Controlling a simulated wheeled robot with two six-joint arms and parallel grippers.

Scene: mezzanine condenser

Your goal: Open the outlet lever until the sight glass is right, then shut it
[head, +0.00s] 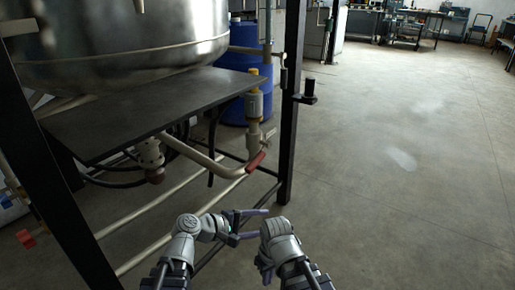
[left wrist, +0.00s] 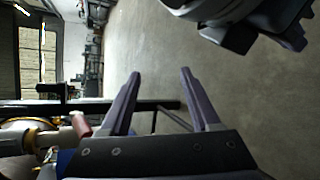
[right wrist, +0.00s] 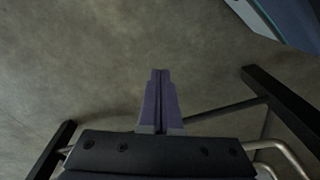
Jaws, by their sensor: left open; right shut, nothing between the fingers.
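A red-handled lever (head: 255,162) sticks out at the lower end of the pipework beneath the steel tank. It also shows at the lower left of the left wrist view (left wrist: 81,125). Above it stands a brass fitting with a yellow top (head: 253,98); I cannot tell whether this is the sight glass, and no level can be read. My left gripper (head: 250,222) is open and empty, below and apart from the lever. Its two fingers are spread in the left wrist view (left wrist: 161,75). My right gripper (head: 267,268) is shut and empty, its fingers together in the right wrist view (right wrist: 160,75).
The tank (head: 120,35) sits above a dark plate (head: 150,108) on a black frame, with a post (head: 291,110) right of the lever. A blue drum (head: 228,85) stands behind. The floor at right is clear.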

